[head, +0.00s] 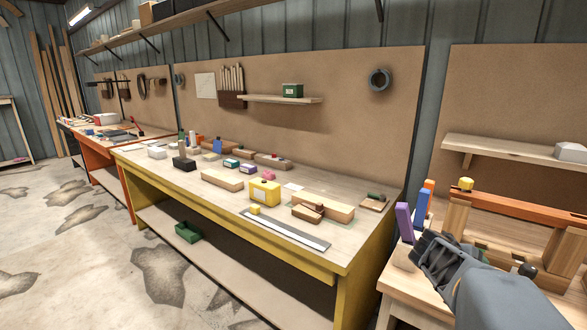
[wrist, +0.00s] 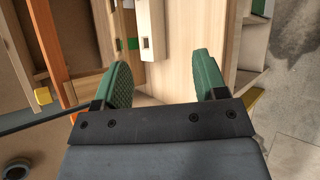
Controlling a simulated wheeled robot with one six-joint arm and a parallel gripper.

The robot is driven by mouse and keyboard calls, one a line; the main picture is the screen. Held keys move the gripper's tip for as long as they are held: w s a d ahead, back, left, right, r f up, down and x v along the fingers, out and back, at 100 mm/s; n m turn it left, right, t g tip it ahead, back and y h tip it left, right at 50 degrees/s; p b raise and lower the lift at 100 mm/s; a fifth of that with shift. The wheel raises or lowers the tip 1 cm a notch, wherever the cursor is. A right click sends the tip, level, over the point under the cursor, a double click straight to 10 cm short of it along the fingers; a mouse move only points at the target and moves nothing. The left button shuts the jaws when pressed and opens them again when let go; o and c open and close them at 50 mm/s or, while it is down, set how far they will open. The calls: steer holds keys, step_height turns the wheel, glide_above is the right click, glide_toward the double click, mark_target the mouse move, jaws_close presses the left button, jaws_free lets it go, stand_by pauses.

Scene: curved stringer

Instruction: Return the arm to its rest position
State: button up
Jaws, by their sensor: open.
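My gripper (head: 424,252) is at the lower right in the head view, above the left end of the light wooden bench (head: 400,283). In the wrist view my gripper (wrist: 165,75) shows two green-padded fingers standing wide apart with nothing between them. Pale wood lies beyond the fingertips. Purple (head: 404,222), blue (head: 422,207) and orange (head: 430,187) upright pieces stand close to the gripper in the head view. I cannot tell whether it touches any of them. My grey arm reaches in from the lower right corner.
An orange beam (head: 520,207) spans wooden posts on the right bench, with a yellow block (head: 466,183) at its left end. A yellow-framed workbench (head: 150,190) to the left holds several blocks and a yellow box (head: 264,193). A shelf (head: 510,150) hangs above. Open floor lies left.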

steer(key=s+a+m+y+p, duration=0.2)
steer(key=a+y+p, duration=0.1)
steer(key=a, duration=0.6)
steer(key=s+a+r+m+t+y+p, duration=0.1)
steer(key=s+a+m+y+p, duration=0.2)
steer(key=a, duration=0.6)
steer(key=s+a+r+m+t+y+p, duration=0.1)
steer(key=s+a+m+y+p, duration=0.2)
steer(key=a, duration=0.6)
steer(key=shift+s+a+r+y, duration=0.15)
steer(key=shift+r+y, duration=0.1)
steer(key=shift+y, duration=0.65)
steer(key=shift+a+r, duration=0.2)
steer(key=shift+a, duration=0.1)
